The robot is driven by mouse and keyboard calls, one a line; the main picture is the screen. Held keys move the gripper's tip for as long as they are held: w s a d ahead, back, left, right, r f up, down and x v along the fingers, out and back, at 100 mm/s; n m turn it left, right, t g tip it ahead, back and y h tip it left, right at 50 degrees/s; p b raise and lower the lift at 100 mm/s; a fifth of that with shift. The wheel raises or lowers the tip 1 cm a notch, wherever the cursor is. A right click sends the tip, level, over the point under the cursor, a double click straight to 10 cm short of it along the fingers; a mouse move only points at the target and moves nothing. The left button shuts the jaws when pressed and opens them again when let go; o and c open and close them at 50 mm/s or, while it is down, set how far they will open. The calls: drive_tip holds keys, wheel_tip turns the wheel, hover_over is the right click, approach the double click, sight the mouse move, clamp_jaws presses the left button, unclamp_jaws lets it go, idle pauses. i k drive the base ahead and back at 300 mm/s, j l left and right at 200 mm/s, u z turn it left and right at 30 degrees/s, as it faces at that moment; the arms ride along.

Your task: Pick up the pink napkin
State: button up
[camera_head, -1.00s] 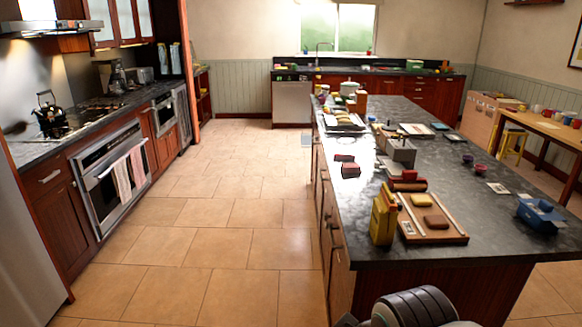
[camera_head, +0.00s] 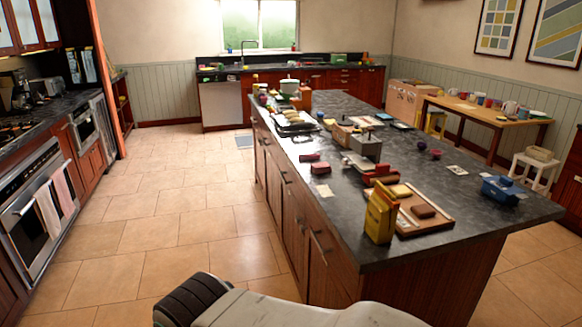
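A pink cloth (camera_head: 64,187) hangs on the oven front at the left edge, beside a paler cloth (camera_head: 47,215). It looks like the pink napkin, but I cannot be sure at this size. The oven (camera_head: 30,200) is shut and its handle runs behind the cloths. Part of my arm, grey with a dark ribbed end, shows at the bottom of the picture, well away from the cloths. My gripper's fingers are not in view.
A long island (camera_head: 340,200) stands at the right, crowded with boxes, boards and a blue container (camera_head: 500,190). Tiled floor (camera_head: 150,220) is clear between island and oven. A wooden table (camera_head: 490,112) and white stool (camera_head: 535,172) stand at the back right.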

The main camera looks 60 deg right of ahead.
sight(318, 169)
drive_tip(key=i+z, duration=0.4)
drive_tip(key=i, duration=0.2)
drive_tip(key=i+j+z, duration=0.25)
drive_tip(key=i+z, duration=0.15)
drive_tip(key=i, duration=0.2)
drive_tip(key=i+l+z, duration=0.15)
drive_tip(key=i+z, duration=0.3)
drive_tip(key=i, duration=0.3)
drive_tip(key=i+z, duration=0.45)
drive_tip(key=i, duration=0.25)
drive_tip(key=i+l+u, duration=0.15)
drive_tip(key=i+l, duration=0.15)
drive_tip(key=i+l+u, duration=0.2)
drive_tip(key=l, duration=0.25)
drive_tip(key=i, duration=0.05)
